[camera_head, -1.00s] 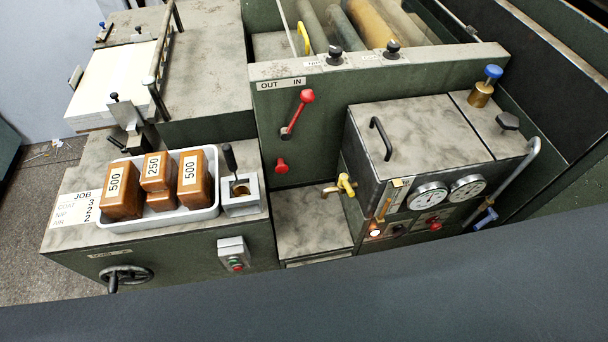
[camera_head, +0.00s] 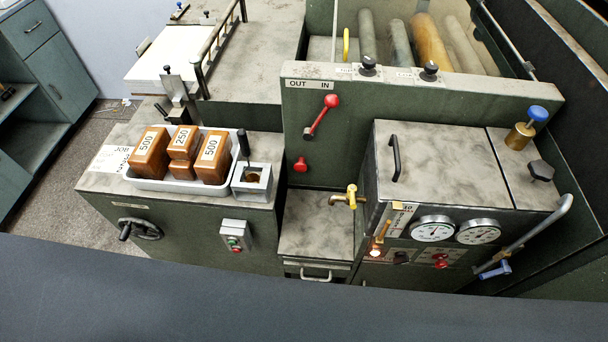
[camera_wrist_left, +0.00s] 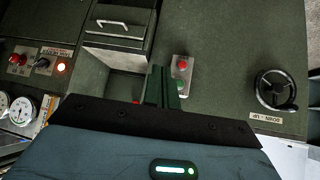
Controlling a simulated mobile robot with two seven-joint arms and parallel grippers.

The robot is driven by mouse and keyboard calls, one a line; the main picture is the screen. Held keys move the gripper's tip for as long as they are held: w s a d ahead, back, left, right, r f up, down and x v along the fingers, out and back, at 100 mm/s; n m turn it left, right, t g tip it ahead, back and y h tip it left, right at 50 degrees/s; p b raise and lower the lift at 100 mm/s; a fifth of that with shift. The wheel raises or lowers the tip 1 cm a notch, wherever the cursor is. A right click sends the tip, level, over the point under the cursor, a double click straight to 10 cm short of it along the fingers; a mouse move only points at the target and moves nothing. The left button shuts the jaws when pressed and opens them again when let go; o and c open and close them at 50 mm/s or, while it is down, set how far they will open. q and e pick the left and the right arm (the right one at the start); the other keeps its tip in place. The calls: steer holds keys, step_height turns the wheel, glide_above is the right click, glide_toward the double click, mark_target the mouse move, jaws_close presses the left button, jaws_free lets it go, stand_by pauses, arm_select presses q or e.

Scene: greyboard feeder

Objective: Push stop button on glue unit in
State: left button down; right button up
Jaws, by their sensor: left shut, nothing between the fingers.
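A small grey button box (camera_head: 235,236) with a green button (camera_head: 233,242) and a red button (camera_head: 236,248) is on the front of the left cabinet. The left wrist view shows this box (camera_wrist_left: 181,75) upside down, with its red button (camera_wrist_left: 183,64). The gauge unit (camera_head: 440,170) stands to the right, with a red knob (camera_head: 440,259) on its front panel. That knob also shows in the left wrist view (camera_wrist_left: 17,59). My left gripper (camera_wrist_left: 161,80) is shut and empty; its fingers appear just beside the button box, and contact cannot be told. My right gripper is not in view.
A handwheel (camera_head: 139,229) sticks out left of the button box. A drawer handle (camera_head: 316,274) and a yellow tap (camera_head: 350,197) are to its right. A white tray (camera_head: 150,184) with labelled brown weights lies on top of the cabinet.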

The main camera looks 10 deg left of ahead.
arm_select(q)
steer(key=w+d+r+m, duration=0.2)
steer(key=w+d+m, duration=0.7)
steer(key=w+m, duration=0.6)
steer(key=w+d+r+m+t+y, duration=0.2)
steer(key=w+r+m, duration=0.6)
steer(key=m, duration=1)
steer(key=w+d+t, duration=0.1)
steer(key=w+d, duration=0.1)
steer(key=w, duration=0.2)
steer(key=shift+w+r+m+p, duration=0.15)
steer(key=shift+w+m+p, duration=0.15)
steer(key=shift+m+p, duration=0.1)
